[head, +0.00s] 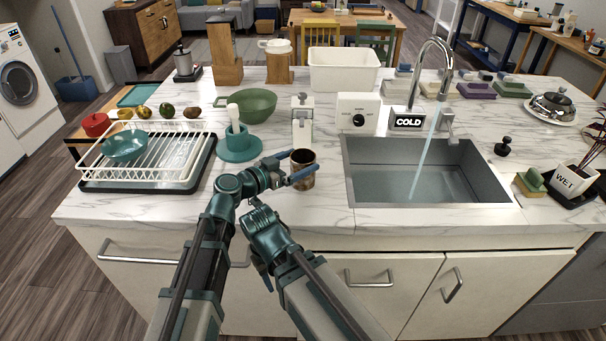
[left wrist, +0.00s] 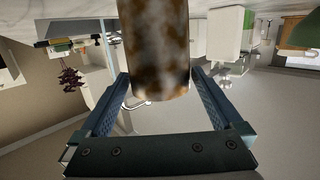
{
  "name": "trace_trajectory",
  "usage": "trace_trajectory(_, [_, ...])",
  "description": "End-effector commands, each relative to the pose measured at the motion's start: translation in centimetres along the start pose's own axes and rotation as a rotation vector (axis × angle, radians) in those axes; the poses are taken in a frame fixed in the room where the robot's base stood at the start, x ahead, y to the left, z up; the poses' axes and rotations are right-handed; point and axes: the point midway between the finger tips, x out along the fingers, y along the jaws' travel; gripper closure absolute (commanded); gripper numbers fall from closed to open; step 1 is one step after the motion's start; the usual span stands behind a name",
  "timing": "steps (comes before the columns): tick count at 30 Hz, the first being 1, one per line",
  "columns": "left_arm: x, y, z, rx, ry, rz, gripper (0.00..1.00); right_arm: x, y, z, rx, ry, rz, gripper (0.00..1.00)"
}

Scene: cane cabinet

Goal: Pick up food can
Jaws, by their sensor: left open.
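The food can (head: 303,168), a rusty brown and grey cylinder, stands upright on the marble counter, left of the sink. My left gripper (head: 290,167) reaches it from the left, with its blue fingers open. In the left wrist view, the can (left wrist: 155,50) lies between the tips of the open gripper (left wrist: 158,74), clear of the palm. Whether either fingertip touches it I cannot tell.
A teal holder (head: 238,148) with a pestle-like handle stands left of the can. A white dispenser (head: 302,121) stands behind it. The sink (head: 425,172), with running water, is to the right. A dish rack (head: 150,158) is at far left. The front counter strip is clear.

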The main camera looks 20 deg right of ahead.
Motion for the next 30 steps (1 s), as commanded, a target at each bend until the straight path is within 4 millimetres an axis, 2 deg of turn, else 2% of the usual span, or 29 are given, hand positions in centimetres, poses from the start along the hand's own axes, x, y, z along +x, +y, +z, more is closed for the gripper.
trace_trajectory(1, [1.02,-0.16,0.09,0.000,0.000,0.001,0.00,0.24,-0.02,-0.01,0.000,0.000,0.000,0.50])
trace_trajectory(3, [1.63,-0.11,0.06,0.000,0.000,0.000,0.00,0.30,-0.03,-0.02,0.000,0.000,0.000,0.50])
trace_trajectory(10, [1.68,0.00,0.00,-0.001,0.000,-0.001,0.00,0.26,-0.02,-0.02,0.000,0.000,0.000,0.50])
trace_trajectory(21, [1.66,-0.02,0.00,-0.001,0.000,-0.001,0.67,0.26,-0.02,-0.02,0.000,0.000,0.000,0.50])
trace_trajectory(22, [1.66,-0.02,0.00,-0.001,0.001,-0.001,0.70,0.25,-0.02,-0.02,0.000,0.000,0.000,0.50])
trace_trajectory(30, [1.63,-0.03,-0.15,-0.001,0.001,-0.001,0.70,0.11,-0.01,-0.01,0.000,0.000,0.000,0.50])
